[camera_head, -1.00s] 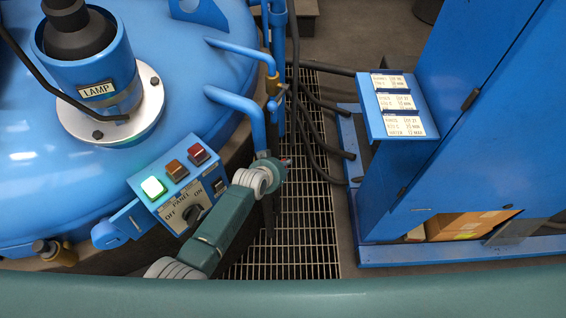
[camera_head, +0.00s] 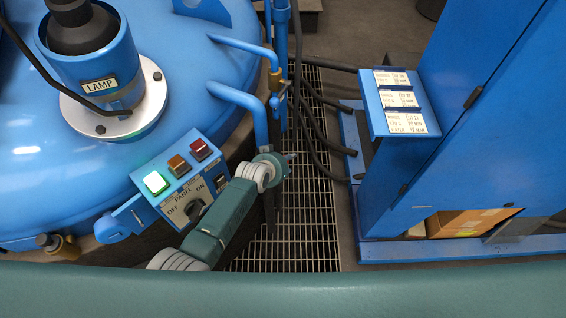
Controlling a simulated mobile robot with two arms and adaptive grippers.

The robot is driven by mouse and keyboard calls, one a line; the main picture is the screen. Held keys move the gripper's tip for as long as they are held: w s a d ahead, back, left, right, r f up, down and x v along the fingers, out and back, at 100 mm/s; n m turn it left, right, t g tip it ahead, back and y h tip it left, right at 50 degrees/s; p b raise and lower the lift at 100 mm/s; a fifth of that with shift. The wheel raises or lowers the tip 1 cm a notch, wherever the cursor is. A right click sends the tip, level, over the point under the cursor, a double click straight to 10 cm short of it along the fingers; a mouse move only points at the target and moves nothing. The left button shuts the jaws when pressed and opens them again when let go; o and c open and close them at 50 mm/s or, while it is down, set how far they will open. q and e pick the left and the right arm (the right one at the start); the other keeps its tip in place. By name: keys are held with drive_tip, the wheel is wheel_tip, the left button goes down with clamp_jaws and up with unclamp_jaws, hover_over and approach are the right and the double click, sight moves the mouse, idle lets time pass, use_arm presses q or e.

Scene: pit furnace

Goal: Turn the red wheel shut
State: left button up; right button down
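No red wheel shows in the head view. My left arm reaches up from the bottom beside the control panel, over the edge of the grating. Only a small bit of my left gripper (camera_head: 289,156) shows past the wrist, close to the blue pipes, and its fingers are mostly hidden. I cannot tell whether it is open or shut, or whether it touches anything. My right gripper is out of view.
The blue furnace lid (camera_head: 40,185) fills the left. A control panel (camera_head: 184,184) with a lit green button stands by my arm. Black hoses (camera_head: 318,128) cross the grating (camera_head: 305,225). A blue cabinet (camera_head: 490,130) with a label shelf (camera_head: 372,108) stands right.

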use_arm(q)
drive_tip(key=v, duration=1.2)
drive_tip(key=shift+f, duration=0.1)
